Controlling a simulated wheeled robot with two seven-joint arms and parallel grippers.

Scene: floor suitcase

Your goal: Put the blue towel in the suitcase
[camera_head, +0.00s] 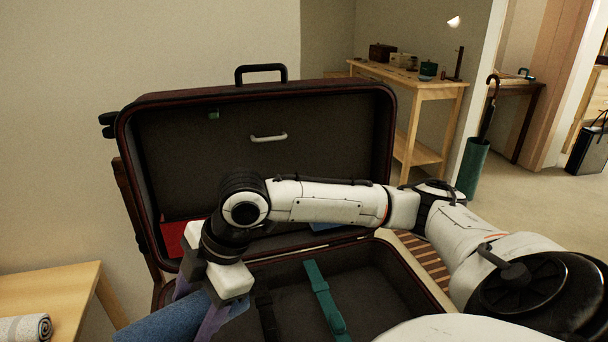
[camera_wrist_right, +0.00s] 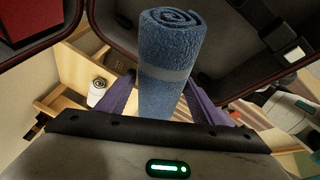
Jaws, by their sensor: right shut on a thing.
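The blue towel (camera_wrist_right: 168,60) is rolled up with a grey band around it. My right gripper (camera_wrist_right: 160,95) is shut on the rolled towel, one purple finger on each side. In the head view the towel (camera_head: 165,322) shows at the bottom left, partly cut off by the frame, and my right gripper (camera_head: 215,310) holds it at the left side of the suitcase. The dark suitcase (camera_head: 265,95) stands open with its lid upright. Its base holds a green strap (camera_head: 323,298) and a dark strap. My left gripper is not in view.
A wooden table (camera_head: 55,295) at the left bears a grey rolled towel (camera_head: 25,328). A red item (camera_head: 174,238) lies against the lid's lower left. My right arm crosses in front of the suitcase. The visible base floor looks largely clear.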

